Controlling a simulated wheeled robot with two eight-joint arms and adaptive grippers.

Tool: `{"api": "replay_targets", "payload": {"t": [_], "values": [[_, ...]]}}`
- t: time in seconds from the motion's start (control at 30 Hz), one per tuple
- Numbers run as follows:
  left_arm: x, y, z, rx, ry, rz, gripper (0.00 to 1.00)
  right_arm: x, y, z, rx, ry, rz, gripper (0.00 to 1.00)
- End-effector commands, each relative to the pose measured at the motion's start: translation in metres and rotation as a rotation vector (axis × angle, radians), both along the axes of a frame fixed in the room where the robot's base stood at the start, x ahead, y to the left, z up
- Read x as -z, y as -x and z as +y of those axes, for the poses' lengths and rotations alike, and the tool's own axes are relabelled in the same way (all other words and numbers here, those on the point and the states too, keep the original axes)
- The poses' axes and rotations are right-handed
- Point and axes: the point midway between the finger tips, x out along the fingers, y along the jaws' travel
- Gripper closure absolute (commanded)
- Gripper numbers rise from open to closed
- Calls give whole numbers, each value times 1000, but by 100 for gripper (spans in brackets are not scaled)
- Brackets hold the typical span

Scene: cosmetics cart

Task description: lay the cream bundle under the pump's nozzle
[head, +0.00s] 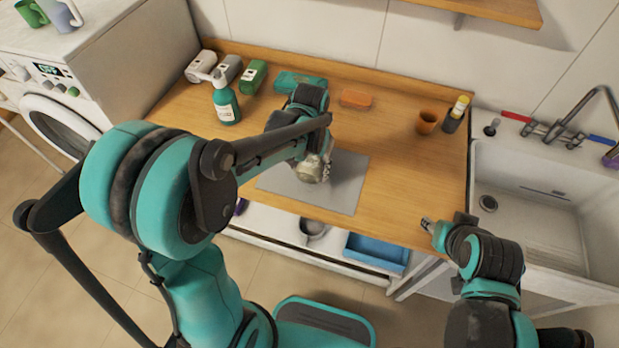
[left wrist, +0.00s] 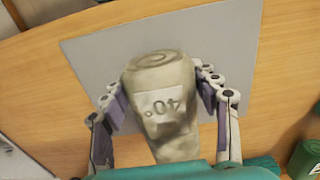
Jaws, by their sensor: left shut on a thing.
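The cream bundle (head: 309,172) is a rolled cloth. The pump bottle (head: 226,106) is teal with a white label, upright on the counter to the left of the gripper. Its pale nozzle (head: 206,77) points left. My right gripper (head: 428,224) is by the counter's front right edge, its fingers too small to read.
Behind the pump stand a green container (head: 253,77) and grey and white ones (head: 201,66). A teal item (head: 298,82) and orange block (head: 356,98) lie at the back. A terracotta cup (head: 427,122) and dark bottle (head: 456,114) stand near the sink (head: 530,200). The counter around the mat is clear.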

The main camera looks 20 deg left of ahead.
Motion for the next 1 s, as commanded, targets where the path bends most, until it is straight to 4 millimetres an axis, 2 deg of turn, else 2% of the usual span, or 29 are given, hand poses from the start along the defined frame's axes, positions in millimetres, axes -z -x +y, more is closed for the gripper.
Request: {"api": "replay_targets", "payload": {"t": [0.17,0.37,0.77,0.8,0.83,0.87,1.0], "values": [[11,-2,3,0,0,0,79,5,0,0,0,0,0,60],[41,-2,3,0,0,0,79,17,0,0,0,0,0,60],[46,-2,3,0,0,0,79,20,0,0,0,0,0,60],[45,-2,3,0,0,0,29,19,0,0,0,0,0,60],[45,-2,3,0,0,0,21,19,0,0,0,0,0,60],[45,-2,3,0,0,0,18,19,0,0,0,0,0,60],[45,-2,3,0,0,0,18,19,0,0,0,0,0,60]]}}
